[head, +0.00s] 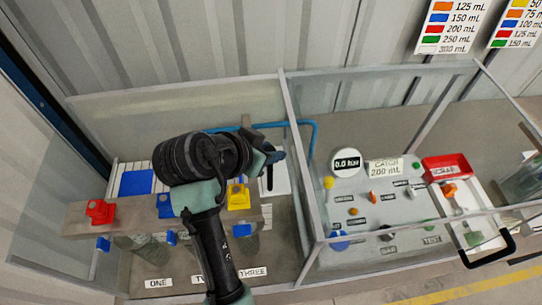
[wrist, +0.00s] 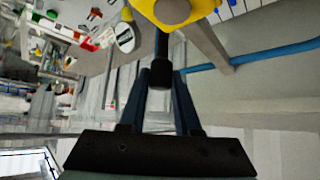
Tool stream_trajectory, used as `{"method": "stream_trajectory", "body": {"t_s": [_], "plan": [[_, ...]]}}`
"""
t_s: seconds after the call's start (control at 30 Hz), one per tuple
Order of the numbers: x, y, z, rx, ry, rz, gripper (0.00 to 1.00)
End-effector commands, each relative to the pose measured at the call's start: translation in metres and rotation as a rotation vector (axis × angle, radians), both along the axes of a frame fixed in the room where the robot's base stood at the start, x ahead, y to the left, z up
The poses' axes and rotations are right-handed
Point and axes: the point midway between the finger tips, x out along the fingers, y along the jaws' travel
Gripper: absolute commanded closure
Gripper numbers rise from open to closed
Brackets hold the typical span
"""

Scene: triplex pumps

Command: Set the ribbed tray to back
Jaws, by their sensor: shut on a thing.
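A white striped surface, which looks like the ribbed tray (head: 118,167), lies at the back left of the left bay, partly under a blue square and hidden by my arm. It shows in the wrist view as white strips (wrist: 228,8) at the top. A white plate with a dark slot (head: 280,184) stands right of my wrist. My gripper (head: 276,156) is above this plate; in the wrist view its two dark fingers (wrist: 160,80) are closed on a black knob (wrist: 160,76) on a dark stem. What the stem joins is unclear.
A shelf bears a red valve (head: 99,211) and a yellow valve (head: 238,197); the yellow one is close to my arm. A blue pipe (head: 314,135) runs behind my gripper. A clear-walled bay with a 0.0 display (head: 347,162) and a red tray (head: 446,166) is at the right.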

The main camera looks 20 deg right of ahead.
Motion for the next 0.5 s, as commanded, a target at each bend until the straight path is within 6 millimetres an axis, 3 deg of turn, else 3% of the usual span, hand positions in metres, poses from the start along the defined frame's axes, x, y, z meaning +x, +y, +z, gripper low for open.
{"method": "stream_trajectory", "body": {"t_s": [0.2, 0.5], "plan": [[0.025, -0.007, 0.002, -0.003, -0.01, 0.001, 1.0], [0.027, -0.007, 0.004, -0.004, -0.013, 0.005, 1.0]]}}
